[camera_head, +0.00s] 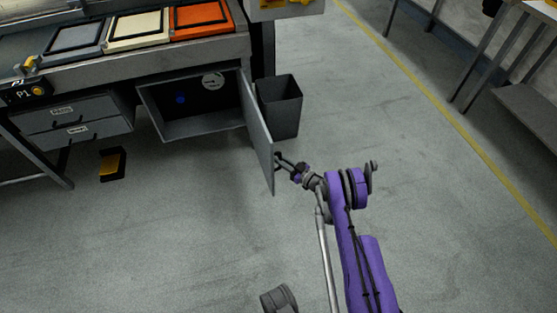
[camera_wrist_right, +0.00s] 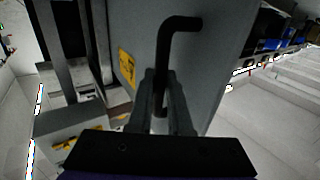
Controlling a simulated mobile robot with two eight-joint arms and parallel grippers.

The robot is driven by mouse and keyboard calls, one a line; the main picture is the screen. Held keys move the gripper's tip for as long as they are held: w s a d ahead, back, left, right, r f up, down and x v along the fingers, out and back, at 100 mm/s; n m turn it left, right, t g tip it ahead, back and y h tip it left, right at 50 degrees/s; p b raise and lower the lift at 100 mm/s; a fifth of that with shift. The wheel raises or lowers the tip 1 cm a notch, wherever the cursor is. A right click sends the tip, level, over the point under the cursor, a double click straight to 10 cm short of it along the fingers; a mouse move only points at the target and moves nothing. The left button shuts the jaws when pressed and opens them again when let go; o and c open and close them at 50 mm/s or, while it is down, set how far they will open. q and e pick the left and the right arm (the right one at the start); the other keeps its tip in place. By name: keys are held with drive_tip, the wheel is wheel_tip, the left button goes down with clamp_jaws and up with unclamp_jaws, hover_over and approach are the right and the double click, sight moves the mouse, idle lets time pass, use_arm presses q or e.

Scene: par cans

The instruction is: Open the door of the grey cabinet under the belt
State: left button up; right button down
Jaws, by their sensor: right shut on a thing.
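The grey cabinet (camera_head: 190,138) hangs under the belt, and its dark inside shows. Its door (camera_head: 257,135) stands wide open, swung out toward me on the right side of the cabinet. A blue round thing (camera_head: 180,99) and a pale round disc (camera_head: 212,81) show inside. My right gripper (camera_head: 281,160) is at the outer face of the door. In the right wrist view, its fingers are shut on the black door handle (camera_wrist_right: 178,24), with the door (camera_wrist_right: 216,65) behind it. My left gripper is not in view; a grey part of mine shows at the bottom edge.
A dark grey bin (camera_head: 281,107) stands on the floor just behind the door. Drawers (camera_head: 75,122) are left of the cabinet. A black and yellow thing (camera_head: 112,164) lies on the floor. Grey, cream and orange trays (camera_head: 201,18) lie above. Open floor surrounds my arm.

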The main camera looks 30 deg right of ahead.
drive_tip(key=shift+d, duration=0.3)
drive_tip(key=c, duration=0.8)
unclamp_jaws()
drive_tip(key=shift+c, duration=0.2)
drive_tip(key=shift+s, duration=0.15)
drive_tip(key=p+v, duration=0.2)
drive_tip(key=v, duration=0.8)
drive_tip(key=shift+s+d, duration=0.2)
drive_tip(key=shift+s, duration=0.05)
drive_tip(key=shift+r, duration=0.15)
